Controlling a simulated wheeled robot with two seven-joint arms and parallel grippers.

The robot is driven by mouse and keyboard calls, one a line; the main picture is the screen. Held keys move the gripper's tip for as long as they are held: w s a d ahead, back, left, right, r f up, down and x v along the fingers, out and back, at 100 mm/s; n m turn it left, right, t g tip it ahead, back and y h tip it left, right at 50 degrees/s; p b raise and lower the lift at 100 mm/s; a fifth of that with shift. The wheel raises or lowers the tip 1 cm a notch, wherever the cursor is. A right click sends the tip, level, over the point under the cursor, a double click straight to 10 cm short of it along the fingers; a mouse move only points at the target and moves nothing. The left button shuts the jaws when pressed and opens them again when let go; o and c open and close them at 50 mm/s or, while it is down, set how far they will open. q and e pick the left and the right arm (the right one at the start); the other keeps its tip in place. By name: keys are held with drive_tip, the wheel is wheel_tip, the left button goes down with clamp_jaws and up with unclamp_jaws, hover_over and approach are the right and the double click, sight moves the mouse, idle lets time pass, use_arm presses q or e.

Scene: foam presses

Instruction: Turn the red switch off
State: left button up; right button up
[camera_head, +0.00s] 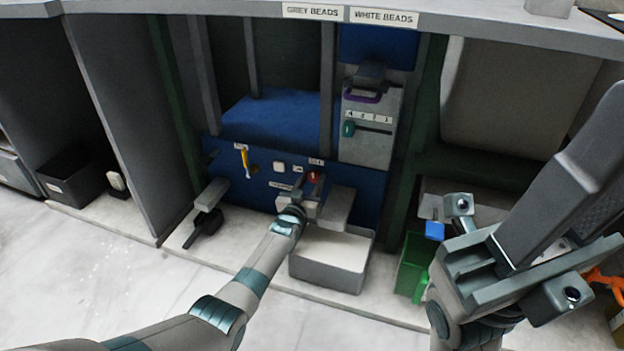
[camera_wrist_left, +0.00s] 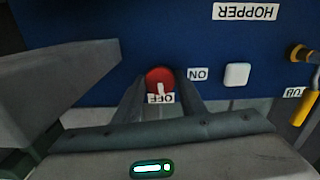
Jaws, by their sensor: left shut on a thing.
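The red switch (camera_head: 315,177) is a round knob on the blue lower panel. In the left wrist view the red switch (camera_wrist_left: 159,77) shows between my left fingers, with a white mark on its face. The upside-down OFF label (camera_wrist_left: 160,98) lies right beside that mark, and the ON label (camera_wrist_left: 198,74) is to its right. My left gripper (camera_head: 303,205) reaches the panel at the switch. In the wrist view my left gripper (camera_wrist_left: 160,97) is shut on the red switch, one finger on each side.
A grey spout (camera_head: 338,208) juts out right of the switch, above a grey bin (camera_head: 328,278). A white button (camera_wrist_left: 237,74) and a yellow lever (camera_head: 245,161) are on the same panel. A green bin (camera_head: 411,266) stands to the right.

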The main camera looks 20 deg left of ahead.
use_arm(q)
drive_tip(key=shift+f+m, duration=0.1)
drive_tip(key=shift+m, duration=0.4)
drive_tip(key=o, duration=1)
drive_tip(key=shift+s, duration=0.15)
